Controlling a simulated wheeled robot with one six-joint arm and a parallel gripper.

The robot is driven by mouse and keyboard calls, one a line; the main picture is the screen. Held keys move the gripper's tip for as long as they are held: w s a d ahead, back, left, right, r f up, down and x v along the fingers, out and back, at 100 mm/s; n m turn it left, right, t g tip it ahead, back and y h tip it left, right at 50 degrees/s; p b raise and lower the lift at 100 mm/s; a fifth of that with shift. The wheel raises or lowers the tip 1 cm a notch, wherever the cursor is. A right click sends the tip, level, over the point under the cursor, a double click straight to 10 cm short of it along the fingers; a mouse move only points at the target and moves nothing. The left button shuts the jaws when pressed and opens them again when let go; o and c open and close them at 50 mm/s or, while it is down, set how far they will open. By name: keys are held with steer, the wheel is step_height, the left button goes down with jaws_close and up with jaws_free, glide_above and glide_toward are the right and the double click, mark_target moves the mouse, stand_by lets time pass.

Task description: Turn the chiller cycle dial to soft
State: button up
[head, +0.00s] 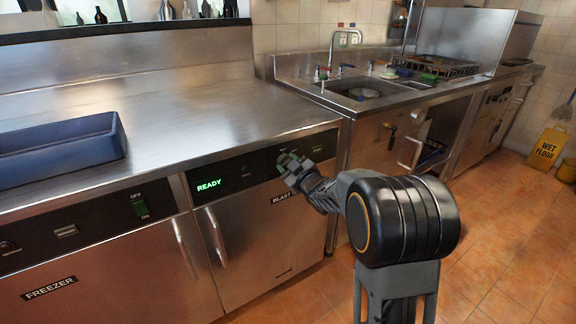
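The blast chiller's black control panel (245,173) runs under the steel counter's front edge, left of the sink. Its display (209,186) reads READY in green. A label starting "BLAST" (284,199) sits below the panel, partly covered by my arm. My gripper (287,160) is in front of the panel's right half, close to its face. I cannot tell if it touches the panel, or whether its fingers are open or shut. I cannot make out the cycle dial or its setting; my gripper covers that part of the panel.
The chiller door handle (216,236) sticks out below the display. A freezer (48,288) with an OFF/ON switch (139,205) is at left. A blue tray (60,152) lies on the counter. A yellow wet floor sign (547,148) stands far right; the tiled floor between is clear.

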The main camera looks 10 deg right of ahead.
steer(key=o, duration=0.5)
steer(key=shift+c, duration=0.2)
steer(key=p+v, duration=0.2)
steer(key=v, duration=1.2)
step_height(320, 180, up, 12)
steer(key=s+d+m+g+h+p, duration=0.25)
steer(key=m+g+h+p, duration=0.35)
steer(key=p, duration=0.7)
steer(key=s+a+r+m+g+p, duration=0.1)
steer(key=s+a+r+g+p, duration=0.2)
steer(key=s+p, duration=0.3)
steer(key=s+a+r+m+g+p, duration=0.2)
steer(key=s+a+r+g+p, duration=0.2)
steer(key=s, duration=0.5)
step_height(320, 180, up, 2)
steer(key=shift+s+a+r+g+y+p, duration=0.15)
steer(key=shift+s+g+y+p, duration=0.15)
steer(key=shift+p, duration=0.65)
